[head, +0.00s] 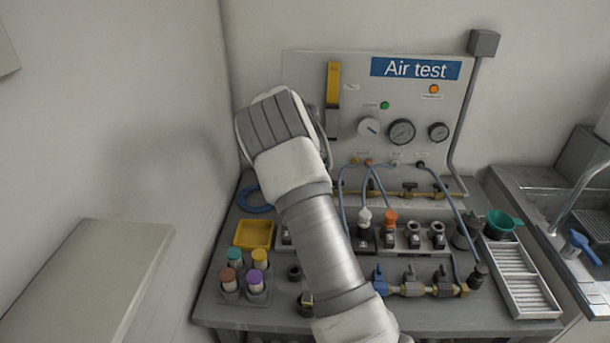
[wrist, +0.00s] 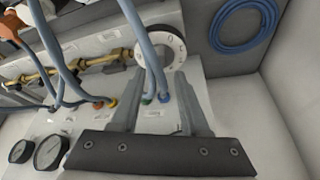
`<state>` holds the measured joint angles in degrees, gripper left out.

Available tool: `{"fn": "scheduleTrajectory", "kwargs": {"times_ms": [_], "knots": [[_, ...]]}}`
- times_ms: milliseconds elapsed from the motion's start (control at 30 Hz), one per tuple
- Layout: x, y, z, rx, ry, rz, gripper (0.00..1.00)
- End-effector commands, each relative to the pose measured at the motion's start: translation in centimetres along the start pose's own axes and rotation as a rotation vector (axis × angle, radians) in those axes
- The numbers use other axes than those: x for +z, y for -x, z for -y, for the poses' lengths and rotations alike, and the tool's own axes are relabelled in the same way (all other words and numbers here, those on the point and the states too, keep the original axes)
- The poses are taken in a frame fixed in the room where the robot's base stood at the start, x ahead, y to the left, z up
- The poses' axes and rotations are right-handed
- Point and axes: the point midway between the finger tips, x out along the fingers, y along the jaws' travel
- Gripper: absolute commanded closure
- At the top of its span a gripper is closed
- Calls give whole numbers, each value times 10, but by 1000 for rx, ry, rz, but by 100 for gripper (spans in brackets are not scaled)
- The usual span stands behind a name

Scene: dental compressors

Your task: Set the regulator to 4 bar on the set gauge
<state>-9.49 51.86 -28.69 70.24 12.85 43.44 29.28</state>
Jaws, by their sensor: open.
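A white round dial or knob with dark marks around its face (wrist: 160,48) lies just beyond my fingertips in the wrist view; its setting is too small to read. My gripper (wrist: 160,78) is open and empty, its two grey fingers on either side of two blue hoses in the picture. Contact cannot be told. In the head view my arm hides this dial and my fingers. The Air test panel (head: 462,98) carries a white-faced dial (head: 368,127), a larger gauge (head: 402,132) and a smaller gauge (head: 438,131). Which is the set gauge, and its reading, is not legible.
Blue hoses (head: 378,185) hang from the panel to fittings on the bench. A brass pipe with valves (head: 408,194) runs below the gauges. A yellow tray (head: 240,234) and capped bottles (head: 234,257) stand left. A white ribbed tray (head: 521,280) and a sink are at the right.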

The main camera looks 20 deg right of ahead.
Motion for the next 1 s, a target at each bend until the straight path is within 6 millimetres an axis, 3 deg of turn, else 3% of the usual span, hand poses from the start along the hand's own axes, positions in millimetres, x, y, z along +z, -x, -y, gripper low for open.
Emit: {"fn": "scheduleTrajectory", "kwargs": {"times_ms": [300,500,700,1000], "knots": [[0,79,1,-3,0,-2,55],[0,112,0,-2,1,-1,55],[0,125,0,0,1,0,55],[0,126,0,0,1,0,55]]}}
